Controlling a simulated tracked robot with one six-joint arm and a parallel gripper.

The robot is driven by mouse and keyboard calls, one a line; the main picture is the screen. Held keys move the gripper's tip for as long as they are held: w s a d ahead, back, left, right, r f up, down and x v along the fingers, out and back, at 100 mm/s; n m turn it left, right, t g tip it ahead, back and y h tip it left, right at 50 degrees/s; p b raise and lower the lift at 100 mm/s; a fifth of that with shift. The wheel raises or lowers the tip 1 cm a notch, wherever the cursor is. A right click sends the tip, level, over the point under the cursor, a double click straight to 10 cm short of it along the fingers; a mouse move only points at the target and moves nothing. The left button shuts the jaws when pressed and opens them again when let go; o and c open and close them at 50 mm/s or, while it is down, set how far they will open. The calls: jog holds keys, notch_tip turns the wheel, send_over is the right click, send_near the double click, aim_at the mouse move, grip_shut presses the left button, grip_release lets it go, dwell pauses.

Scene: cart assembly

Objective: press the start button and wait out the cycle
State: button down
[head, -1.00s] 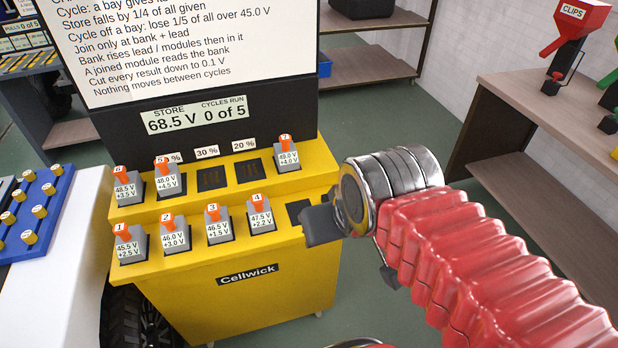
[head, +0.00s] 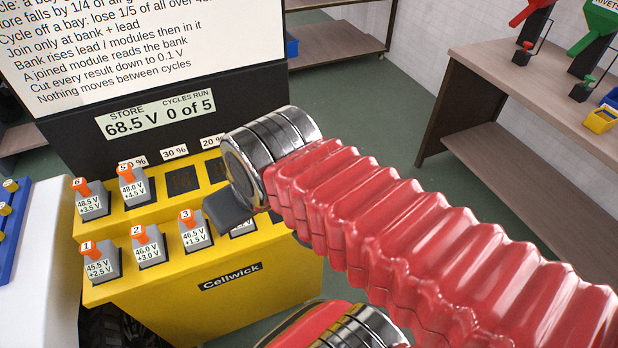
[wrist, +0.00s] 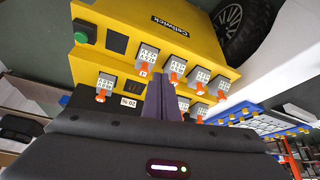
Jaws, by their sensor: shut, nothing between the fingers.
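A yellow Cellwick charging machine (head: 165,290) stands ahead. Its display (head: 155,115) reads STORE 68.5 V and CYCLES RUN 0 of 5. A green button on a dark housing (wrist: 82,34) shows at the machine's left edge in the wrist view; I cannot see it in the head view, and any label is unreadable. My gripper (head: 228,214) is shut and empty in front of the machine's right part, hiding most of module 4. Its dark fingers (wrist: 161,98) show together in the wrist view, apart from the button.
Several grey modules with orange handles, such as module 1 (head: 98,262) and module 6 (head: 90,200), stand in two rows of bays. A bench (head: 500,90) with dispensers is at right. A blue rack (head: 20,225) is at left. Open floor lies between machine and bench.

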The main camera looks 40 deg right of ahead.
jog(key=w+d+f+m, duration=0.1)
jog(key=w+d+f, duration=0.1)
jog(key=d, duration=0.6)
jog(key=w+d+f+m+g, duration=0.1)
jog(key=w+d, duration=0.2)
jog(key=d, duration=0.5)
jog(key=w+d+f+m+g+h, duration=0.1)
jog(key=w+d+f, duration=0.1)
jog(key=d, duration=0.6)
jog(key=shift+w+f, duration=0.3)
jog(key=shift+f, duration=0.05)
jog(key=shift+g, duration=0.3)
jog(key=x, duration=1.3)
jog(key=shift+s+a, duration=0.15)
jog(key=shift+s, duration=0.2)
jog(key=shift+f, duration=0.55)
